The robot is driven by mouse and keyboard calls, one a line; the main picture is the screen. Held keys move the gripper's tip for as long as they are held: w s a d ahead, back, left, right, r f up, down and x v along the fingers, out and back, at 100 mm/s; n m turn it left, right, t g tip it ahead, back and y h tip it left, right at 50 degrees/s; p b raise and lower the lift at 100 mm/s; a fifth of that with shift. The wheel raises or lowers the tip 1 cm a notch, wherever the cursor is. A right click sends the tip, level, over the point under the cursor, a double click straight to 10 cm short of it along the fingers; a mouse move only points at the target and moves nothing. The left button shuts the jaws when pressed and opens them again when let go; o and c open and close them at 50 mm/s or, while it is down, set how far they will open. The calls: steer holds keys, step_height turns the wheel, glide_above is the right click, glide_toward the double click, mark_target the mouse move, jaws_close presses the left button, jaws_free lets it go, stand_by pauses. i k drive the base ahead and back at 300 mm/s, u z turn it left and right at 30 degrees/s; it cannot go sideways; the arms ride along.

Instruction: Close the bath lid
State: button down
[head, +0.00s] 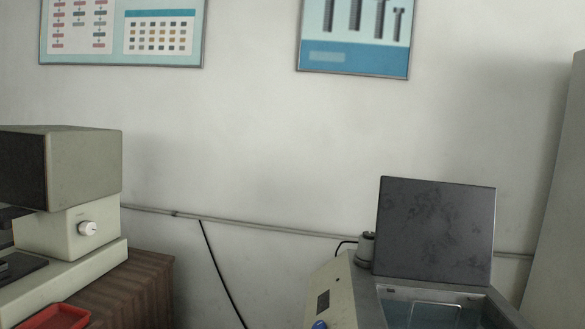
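The bath (343,292) stands at the lower right, with a beige control front that has a small dark display and a blue knob. Its dark grey lid (436,230) stands upright at the back of the bath, so the lid is open. The bath's opening shows water and a wire rack (434,314) inside. The lower part of the bath is cut off by the bottom edge. My gripper is not in view.
A beige machine with a white knob (87,228) stands on a wooden surface (140,292) at the left, with a red tray (58,317) in front. A tall pale cabinet (562,215) is at the right edge. A black cable (217,265) hangs along the wall.

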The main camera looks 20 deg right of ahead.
mark_target(426, 230)
steer(key=u, duration=0.1)
steer(key=i, duration=1.45)
steer(key=z, duration=1)
steer(key=i, duration=0.65)
steer(key=z, duration=0.4)
steer(key=k, duration=0.9)
steer(key=z, duration=0.2)
steer(key=i, duration=0.9)
steer(key=u, duration=0.15)
